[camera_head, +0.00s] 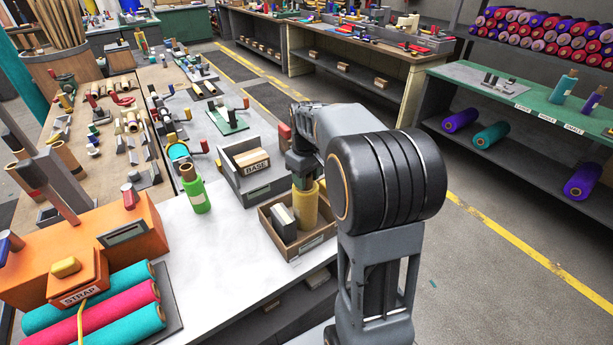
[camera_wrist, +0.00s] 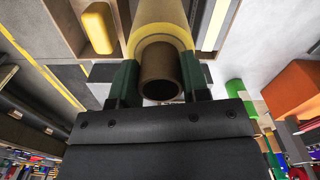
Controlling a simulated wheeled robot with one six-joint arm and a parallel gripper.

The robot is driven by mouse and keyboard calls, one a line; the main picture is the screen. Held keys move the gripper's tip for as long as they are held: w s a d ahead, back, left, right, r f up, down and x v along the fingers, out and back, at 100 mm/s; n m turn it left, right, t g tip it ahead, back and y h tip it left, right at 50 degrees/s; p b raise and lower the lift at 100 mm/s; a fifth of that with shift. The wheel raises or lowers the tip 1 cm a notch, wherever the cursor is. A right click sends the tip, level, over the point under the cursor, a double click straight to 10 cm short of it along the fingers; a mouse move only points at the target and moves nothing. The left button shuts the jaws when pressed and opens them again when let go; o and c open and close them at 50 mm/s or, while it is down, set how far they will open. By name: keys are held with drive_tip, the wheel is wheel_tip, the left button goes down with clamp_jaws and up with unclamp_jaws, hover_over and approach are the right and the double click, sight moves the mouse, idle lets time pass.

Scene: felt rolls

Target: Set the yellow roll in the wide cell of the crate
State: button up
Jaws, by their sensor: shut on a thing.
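The yellow roll (camera_head: 304,207) stands about upright, with its brown core tube (camera_wrist: 161,76) showing at the end nearest my gripper. My gripper (camera_head: 302,178) is shut on the roll's upper end; in the wrist view its dark green fingers (camera_wrist: 158,82) grip both sides. The brown wooden crate (camera_head: 312,243) stands at the front right of the white-topped bench. The roll's lower part is inside the crate's outline, right of a dark grey block (camera_head: 284,220). Whether the roll touches the crate floor cannot be told.
A grey bin marked BASE (camera_head: 254,176) stands just behind the crate. A green roll (camera_head: 196,193) stands upright to the left. In the wrist view a yellow rounded piece (camera_wrist: 97,28) lies left of the held roll.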

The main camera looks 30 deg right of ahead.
drive_tip(key=shift+f, duration=0.1)
drive_tip(key=o, duration=1.2)
wheel_tip(320, 180, up, 14)
drive_tip(key=shift+p, duration=0.35)
